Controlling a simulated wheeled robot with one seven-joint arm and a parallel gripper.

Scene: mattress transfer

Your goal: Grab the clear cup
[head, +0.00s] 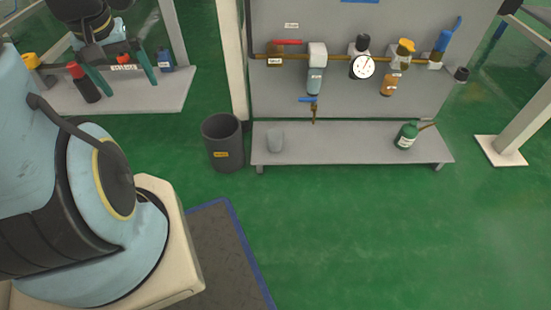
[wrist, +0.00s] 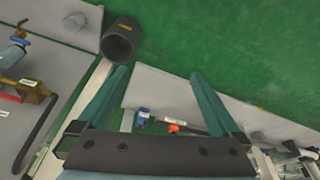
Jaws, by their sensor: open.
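The clear cup (head: 275,140), a small pale see-through tumbler, stands upright on the left part of a low grey shelf (head: 340,147) in the head view. In the wrist view the cup (wrist: 76,20) appears at the upper left, on the grey shelf surface (wrist: 50,12). My gripper (head: 130,88) is at the upper left of the head view, over the left workbench, well apart from the cup. In the wrist view its two teal fingers (wrist: 160,74) are spread wide with nothing between them.
A dark bin (head: 223,142) stands on the floor just left of the shelf. A green oil can (head: 407,136) is at the shelf's right. A pipe panel with a brass tap (head: 314,112) rises behind. The left bench (head: 170,103) holds a red-and-black bottle (head: 83,82). Green floor in front is clear.

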